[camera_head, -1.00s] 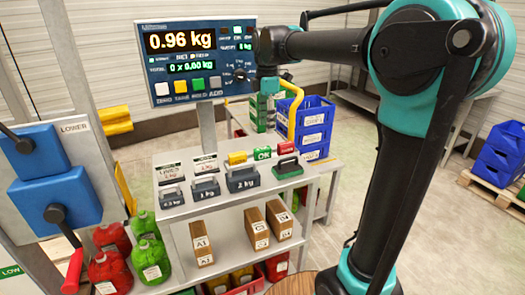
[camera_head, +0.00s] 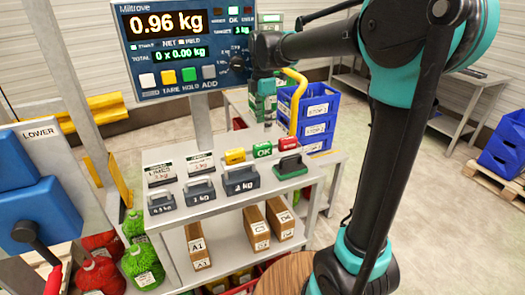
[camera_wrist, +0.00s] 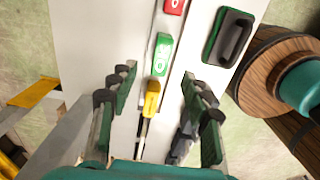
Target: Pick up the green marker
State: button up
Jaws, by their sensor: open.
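The green marker is a small block labelled OK (camera_head: 262,149). It stands on the top shelf of a grey rack, between a yellow marker (camera_head: 235,156) and a red marker (camera_head: 288,144). In the wrist view the green marker (camera_wrist: 161,54) lies just ahead of my fingers, near the picture's middle. The yellow marker (camera_wrist: 152,98) sits closer, between the fingers. My gripper (camera_wrist: 158,84) is open and empty, above the shelf. Its fingers are spread to either side of the row of markers. The height left above the shelf is hard to tell.
Several dark weights, one a 2 kg block (camera_head: 241,180), stand in front of the markers. A dark-handled green block (camera_head: 290,167) is at right. A scale display (camera_head: 183,45) reading 0.96 kg rises behind. Blue bins (camera_head: 316,115) stand behind the rack.

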send_over(263, 144)
notch_tip(263, 144, down, 5)
jog(key=shift+w+r, duration=0.15)
jog(key=shift+r, duration=0.05)
jog(key=shift+s+a+f, duration=0.1)
jog(key=shift+s+f, duration=0.05)
jog(key=shift+f, duration=1.2)
jog(key=shift+s+f, duration=0.1)
jog(key=shift+f, duration=1.25)
grip_shut()
